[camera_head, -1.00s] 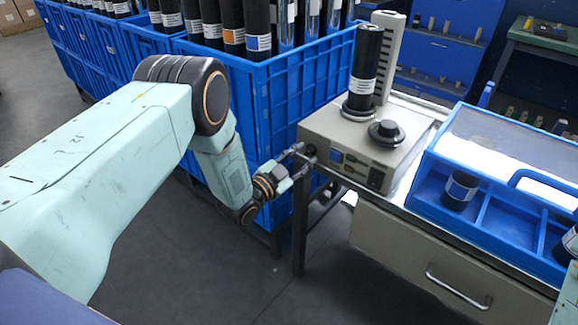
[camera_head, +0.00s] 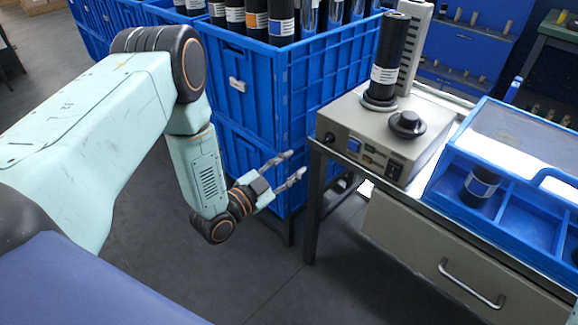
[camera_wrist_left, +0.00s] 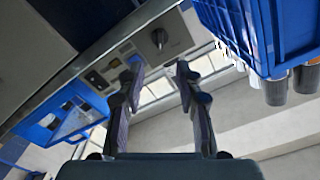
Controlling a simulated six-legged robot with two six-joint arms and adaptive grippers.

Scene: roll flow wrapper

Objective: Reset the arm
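My left arm comes in from the left in the head view. Its gripper (camera_head: 292,166) is open and empty, in the air in front of the blue crate and left of the grey machine. In the left wrist view its two fingers (camera_wrist_left: 160,74) stand apart with nothing between them. My right gripper is not in view.
The grey machine (camera_head: 350,122) stands on a table with a drawer (camera_head: 440,250); a black roll (camera_head: 388,50) stands upright on it. A blue crate (camera_head: 250,95) holds several black rolls. A blue compartment box (camera_head: 505,215) is at right. Dark floor (camera_head: 250,270) is free below the gripper.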

